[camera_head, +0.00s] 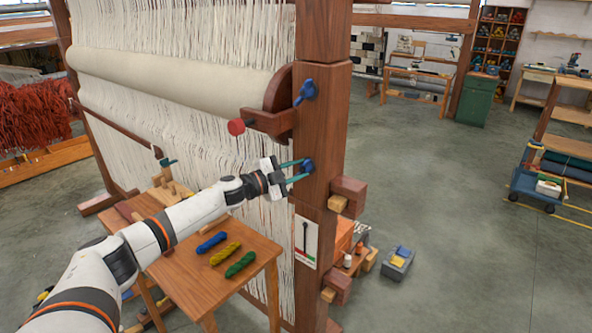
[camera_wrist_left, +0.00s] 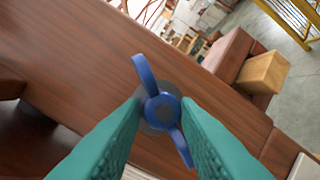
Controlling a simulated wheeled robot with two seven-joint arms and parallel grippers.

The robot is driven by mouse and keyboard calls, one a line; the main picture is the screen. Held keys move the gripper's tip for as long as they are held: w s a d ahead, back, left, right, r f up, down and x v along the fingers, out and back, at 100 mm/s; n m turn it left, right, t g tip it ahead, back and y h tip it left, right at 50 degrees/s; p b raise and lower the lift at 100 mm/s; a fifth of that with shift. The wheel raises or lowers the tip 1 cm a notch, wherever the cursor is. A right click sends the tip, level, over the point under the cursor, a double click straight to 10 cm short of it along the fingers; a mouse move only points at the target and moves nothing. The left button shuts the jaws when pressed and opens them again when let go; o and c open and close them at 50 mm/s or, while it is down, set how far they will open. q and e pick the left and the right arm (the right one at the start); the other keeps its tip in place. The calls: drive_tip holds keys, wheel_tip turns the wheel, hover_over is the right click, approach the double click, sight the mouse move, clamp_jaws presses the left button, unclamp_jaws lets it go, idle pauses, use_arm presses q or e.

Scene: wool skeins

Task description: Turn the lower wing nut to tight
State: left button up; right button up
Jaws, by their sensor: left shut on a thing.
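The lower blue wing nut (camera_head: 308,166) sits on the front of the wooden loom post (camera_head: 322,120). A second blue wing nut (camera_head: 306,91) is higher on the same post. My left gripper (camera_head: 302,170) is at the lower nut, its teal fingers shut on it. In the left wrist view the lower wing nut (camera_wrist_left: 161,112) lies between the fingertips. One wing points to the upper left and the other to the lower right. A grey round washer shows behind its hub. My right gripper is not in view.
A white plate (camera_head: 305,243) with a dark upright mark is on the post below. A wooden table (camera_head: 190,272) with blue, yellow and green skeins stands under my left arm.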

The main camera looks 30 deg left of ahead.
use_arm(q)
drive_tip(key=o, duration=1)
drive_tip(key=shift+d, duration=0.1)
drive_tip(key=shift+s, duration=0.1)
drive_tip(key=shift+s+a+f, duration=0.15)
drive_tip(key=shift+s+a, duration=0.1)
drive_tip(key=shift+s, duration=0.05)
drive_tip(key=shift+b+v, duration=2.95)
drive_tip(key=shift+v, duration=2.55)
